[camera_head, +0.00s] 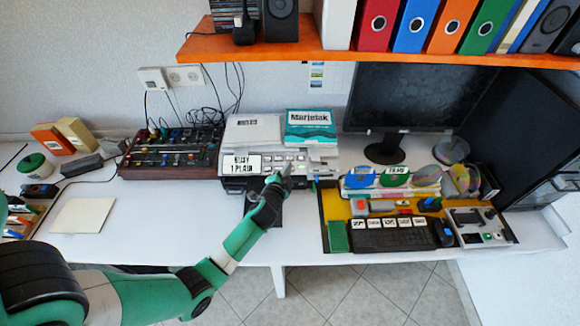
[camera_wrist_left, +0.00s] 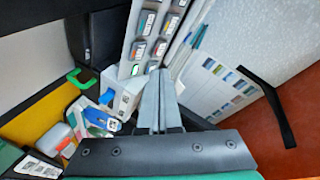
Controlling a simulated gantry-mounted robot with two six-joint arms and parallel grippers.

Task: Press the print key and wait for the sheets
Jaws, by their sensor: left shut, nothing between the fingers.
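The printer (camera_head: 232,184) stands against the wall at the middle of the desk. A row of small keys (camera_head: 283,157) runs along its front panel, beside a white label (camera_head: 240,164) whose lower line reads "1 PLAIN". The key panel (camera_wrist_left: 128,62) also shows in the left wrist view as a pale strip with several grey keys. I cannot tell which one is the print key. My left gripper (camera_head: 286,170) is shut and empty at the panel's front, right of the label. Its fingers (camera_wrist_left: 157,85) point at the panel; contact cannot be told. No printed sheets are clearly visible. My right gripper is out of view.
A white-labelled stack and a teal "Marjolak" package (camera_head: 310,127) lie on top of the printer. An audio mixer (camera_head: 172,152) stands left of it. A yellow tray (camera_head: 330,205) with a keyboard and discs lies right. An orange shelf (camera_head: 400,57) hangs above.

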